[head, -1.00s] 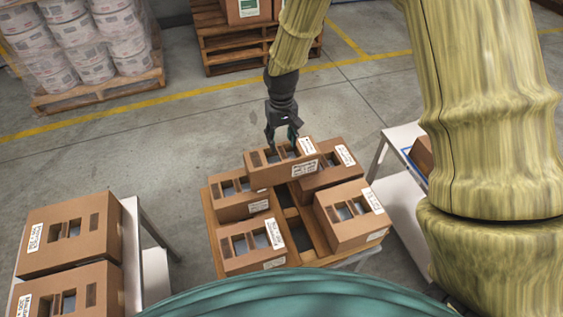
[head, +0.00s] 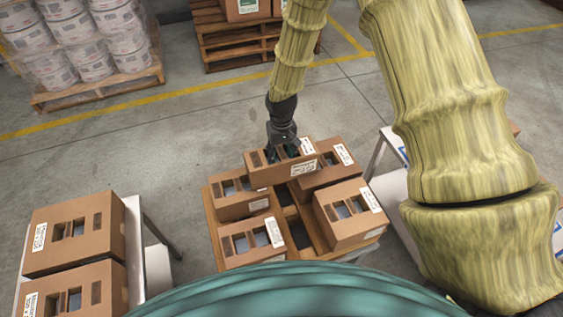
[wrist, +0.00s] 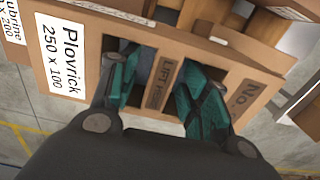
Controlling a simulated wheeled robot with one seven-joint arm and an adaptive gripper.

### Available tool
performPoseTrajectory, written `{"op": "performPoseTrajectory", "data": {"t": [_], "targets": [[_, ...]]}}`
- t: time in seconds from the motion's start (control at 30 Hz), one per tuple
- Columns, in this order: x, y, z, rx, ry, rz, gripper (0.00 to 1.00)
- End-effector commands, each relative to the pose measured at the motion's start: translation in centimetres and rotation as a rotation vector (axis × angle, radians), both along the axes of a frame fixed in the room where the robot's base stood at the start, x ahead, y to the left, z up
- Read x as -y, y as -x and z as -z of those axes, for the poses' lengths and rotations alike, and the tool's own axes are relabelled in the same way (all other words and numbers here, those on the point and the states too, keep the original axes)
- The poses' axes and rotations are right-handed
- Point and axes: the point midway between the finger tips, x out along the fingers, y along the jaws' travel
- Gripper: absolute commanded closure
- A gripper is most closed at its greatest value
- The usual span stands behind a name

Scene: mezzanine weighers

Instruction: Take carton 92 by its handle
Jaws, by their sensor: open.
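A brown carton (head: 270,178) lies on top of the other cartons on a wooden pallet in the head view. In the wrist view the same carton (wrist: 255,88) shows a "Plovrick 250 x 100" label, two openings and a handle strip (wrist: 163,84) marked "LIFT HERE" between them. The end of "No." is cut off, so I cannot read its number. My gripper (head: 282,154) is open above this carton. In the wrist view its teal fingers (wrist: 160,88) stand on either side of the handle strip, at the openings. I cannot tell how deep they reach.
More cartons (head: 350,212) sit below and around it on the wooden pallet (head: 309,226). Two cartons (head: 72,232) stand on a white table (head: 134,240) at left. A white bench (head: 388,192) is at right.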

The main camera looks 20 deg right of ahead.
Motion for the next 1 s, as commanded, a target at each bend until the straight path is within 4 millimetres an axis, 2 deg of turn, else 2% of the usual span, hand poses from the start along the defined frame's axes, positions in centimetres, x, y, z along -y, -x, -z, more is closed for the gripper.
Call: {"op": "performPoseTrajectory", "data": {"t": [0.27, 0.37, 0.53, 1.0], "targets": [[0.01, -0.04, 0.16, 0.001, 0.0, 0.0, 0.54], [0.01, -0.03, 0.16, 0.001, 0.0, 0.0, 0.68], [0.01, -0.03, 0.15, 0.001, 0.0, 0.0, 0.99], [0.01, -0.06, 0.06, 0.001, 0.0, 0.0, 1.0]]}}
